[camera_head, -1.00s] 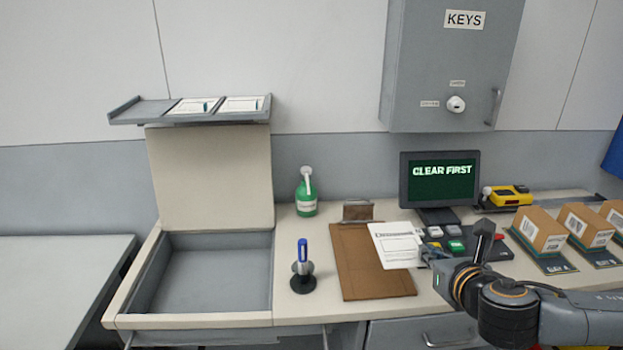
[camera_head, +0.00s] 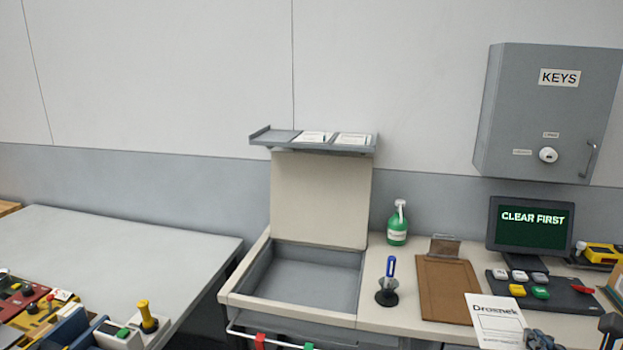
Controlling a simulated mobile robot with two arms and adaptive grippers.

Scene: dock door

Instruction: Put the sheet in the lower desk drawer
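The white printed sheet (camera_head: 495,322) is at the lower right, overlapping the near right part of the brown clipboard (camera_head: 446,290) in the picture. My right gripper (camera_head: 545,340) is at the sheet's right edge, partly cut off by the bottom of the picture, and appears shut on it. The desk (camera_head: 395,318) has an open bin (camera_head: 305,275) under a raised beige lid (camera_head: 320,200). The lower drawer cannot be made out; the desk's front is mostly below the picture. My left gripper is not in view.
A blue pen in a black stand (camera_head: 387,290) and a green bottle (camera_head: 397,225) stand left of the clipboard. A monitor (camera_head: 530,226) and button panel (camera_head: 545,288) are at the right. A shelf (camera_head: 262,136) is above the lid. The left table (camera_head: 120,245) is mostly clear.

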